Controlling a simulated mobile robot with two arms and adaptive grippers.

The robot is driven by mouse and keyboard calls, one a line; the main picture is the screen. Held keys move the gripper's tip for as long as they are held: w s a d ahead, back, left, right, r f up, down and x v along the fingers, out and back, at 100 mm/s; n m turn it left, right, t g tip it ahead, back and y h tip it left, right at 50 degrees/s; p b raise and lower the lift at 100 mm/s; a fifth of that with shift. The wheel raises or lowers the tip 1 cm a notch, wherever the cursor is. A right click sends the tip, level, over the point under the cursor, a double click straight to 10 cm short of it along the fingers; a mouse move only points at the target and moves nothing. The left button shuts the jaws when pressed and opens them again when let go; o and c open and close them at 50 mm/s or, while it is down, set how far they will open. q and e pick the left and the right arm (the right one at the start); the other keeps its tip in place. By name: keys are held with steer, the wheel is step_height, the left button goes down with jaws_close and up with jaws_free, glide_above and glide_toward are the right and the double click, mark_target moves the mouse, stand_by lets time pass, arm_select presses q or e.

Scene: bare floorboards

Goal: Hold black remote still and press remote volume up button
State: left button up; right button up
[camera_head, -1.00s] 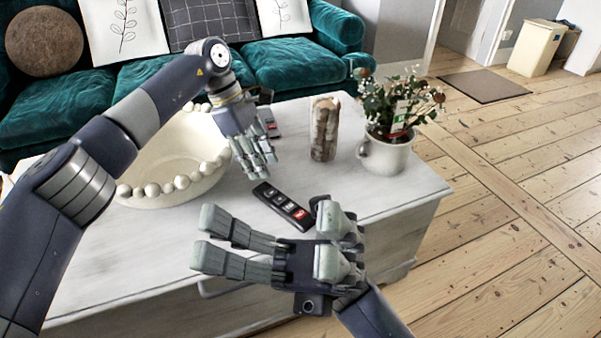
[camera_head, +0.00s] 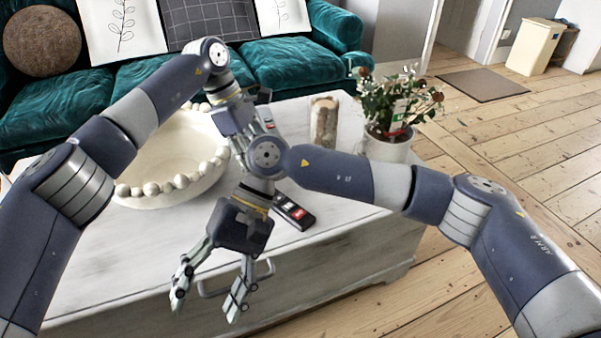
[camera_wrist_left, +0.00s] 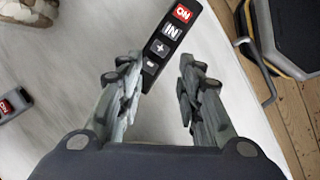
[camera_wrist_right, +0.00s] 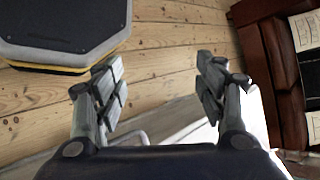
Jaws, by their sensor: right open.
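The black remote (camera_head: 294,212) lies on the white table, partly hidden by my right arm in the head view. In the left wrist view the remote (camera_wrist_left: 172,42) shows a red ON button, an IN button, a plus button (camera_wrist_left: 161,47) and a minus button. My left gripper (camera_wrist_left: 155,68) is open; the remote's minus end is close to its left finger, and contact cannot be told. My right gripper (camera_head: 208,290) is open and empty, over the table's front edge and pointing down; its wrist view shows floorboards between the fingers (camera_wrist_right: 157,72).
A second remote (camera_wrist_left: 14,104) lies on the table. A white beaded bowl (camera_head: 150,195), a wooden-looking cylinder (camera_head: 324,122) and a potted plant (camera_head: 390,150) stand around. The table front has a handle (camera_head: 205,294). A teal sofa (camera_head: 275,62) is behind.

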steer(key=w+d+n+t+h, duration=0.3)
steer(key=w+d+t, duration=0.35)
steer(key=w, duration=0.65)
steer(key=n+t+h, duration=0.2)
steer(key=h, duration=0.1)
glide_toward(301, 214)
step_height(301, 214, down, 8)
steer(key=shift+w+f, duration=0.15)
steer(key=shift+f, duration=0.1)
steer(key=c, duration=1.2)
arm_select(q)
jaws_close()
